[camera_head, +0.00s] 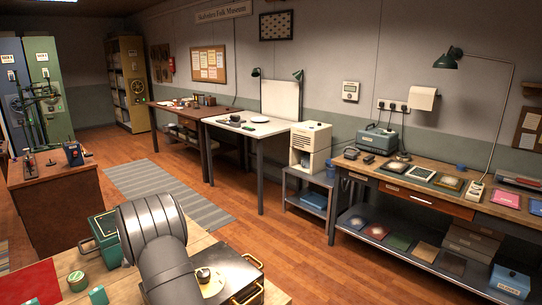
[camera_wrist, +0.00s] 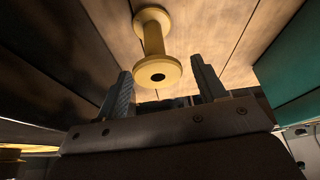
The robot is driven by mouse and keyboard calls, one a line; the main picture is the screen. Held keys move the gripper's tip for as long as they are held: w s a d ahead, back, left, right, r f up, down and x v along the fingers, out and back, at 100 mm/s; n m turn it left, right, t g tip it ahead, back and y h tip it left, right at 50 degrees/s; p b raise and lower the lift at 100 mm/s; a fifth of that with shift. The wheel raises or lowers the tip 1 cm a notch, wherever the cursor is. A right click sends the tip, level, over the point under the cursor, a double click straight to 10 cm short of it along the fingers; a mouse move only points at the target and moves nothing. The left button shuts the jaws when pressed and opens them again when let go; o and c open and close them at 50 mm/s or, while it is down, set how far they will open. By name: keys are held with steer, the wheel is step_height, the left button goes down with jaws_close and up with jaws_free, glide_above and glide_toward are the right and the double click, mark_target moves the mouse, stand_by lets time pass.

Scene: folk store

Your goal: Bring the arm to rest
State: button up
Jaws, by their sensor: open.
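My gripper (camera_wrist: 160,65) shows in the wrist view with its two dark fingers wide apart and nothing held between them. A yellow spool (camera_wrist: 153,35) with a dark hole in its end appears beyond the fingertips, against pale wooden boards. It lies in line with the gap, and I cannot tell its exact distance from the fingers. In the head view my grey arm rises at the front, over the near table, and my gripper cannot be made out there.
On the near table (camera_head: 128,284) are a dark case (camera_head: 240,272) with brass handles, close by my arm, a green box (camera_head: 104,232), a green tin (camera_head: 78,281) and a red mat (camera_head: 30,284). A laden workbench (camera_head: 400,182) stands along the right wall. Open floor (camera_head: 262,240) lies between.

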steer(key=w+a+r+n+y, duration=0.1)
steer(key=w+a+r+n, duration=0.15)
steer(key=a+r, duration=0.45)
steer(key=shift+n+t+y, duration=0.3)
steer(key=shift+n+t, duration=0.1)
steer(key=shift+n, duration=0.35)
steer(key=s+a+f, duration=0.1)
steer(key=a+f, duration=0.5)
steer(key=s+a+f, duration=0.1)
steer(key=a+f, duration=0.2)
steer(key=a, duration=0.1)
steer(key=shift+s+a, duration=0.1)
steer(key=shift+s, duration=0.25)
steer(key=shift+v, duration=1.45)
steer(key=shift+f, duration=0.1)
